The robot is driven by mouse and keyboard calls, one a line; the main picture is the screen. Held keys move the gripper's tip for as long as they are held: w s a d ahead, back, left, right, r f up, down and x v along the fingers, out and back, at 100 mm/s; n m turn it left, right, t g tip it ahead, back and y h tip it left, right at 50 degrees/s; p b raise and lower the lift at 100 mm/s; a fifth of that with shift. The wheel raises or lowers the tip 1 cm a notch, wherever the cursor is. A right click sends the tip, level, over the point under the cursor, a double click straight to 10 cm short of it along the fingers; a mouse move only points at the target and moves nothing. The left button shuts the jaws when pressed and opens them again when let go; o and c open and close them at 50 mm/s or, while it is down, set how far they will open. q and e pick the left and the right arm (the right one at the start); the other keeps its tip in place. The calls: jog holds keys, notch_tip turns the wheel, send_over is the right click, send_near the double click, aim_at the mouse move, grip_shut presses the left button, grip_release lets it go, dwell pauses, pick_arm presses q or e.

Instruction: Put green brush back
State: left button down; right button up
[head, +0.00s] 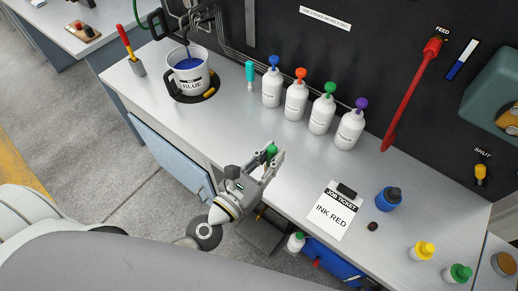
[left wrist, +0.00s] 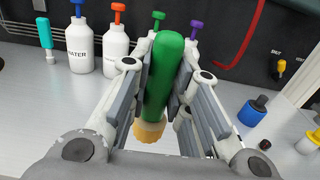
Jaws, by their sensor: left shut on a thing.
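The green brush (left wrist: 165,75) has a thick green handle and pale orange bristles that show below it in the left wrist view. My left gripper (left wrist: 162,90) is shut on the handle, with a grey finger pad on each side. In the head view the green brush (head: 271,150) shows between the fingers of my left gripper (head: 267,160), over the front part of the bench. A small holder (head: 138,67) with a red and yellow handled tool in it stands at the bench's left end. My right gripper is not in view.
A bucket marked BLUE (head: 190,78) stands at the left of the bench. White bottles with coloured pumps (head: 296,100) and a teal-topped tool (head: 249,73) line the back. A job ticket reading INK RED (head: 332,214) lies right of the gripper, near a blue jar (head: 388,198).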

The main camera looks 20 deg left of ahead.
pick_arm(q)
jog(key=shift+w+a+f+b, duration=1.05)
jog(key=shift+w+f, duration=0.65)
jog(key=shift+f, duration=0.35)
jog(key=shift+w+a+f+b, duration=1)
jog(key=shift+w+f, duration=0.75)
jog(key=shift+f, duration=0.25)
jog(key=shift+w+a+f+b, duration=1.05)
jog(key=shift+w+f, duration=0.65)
jog(key=shift+f, duration=0.35)
jog(key=c, duration=1.3)
grip_release()
jog(key=shift+c, duration=0.2)
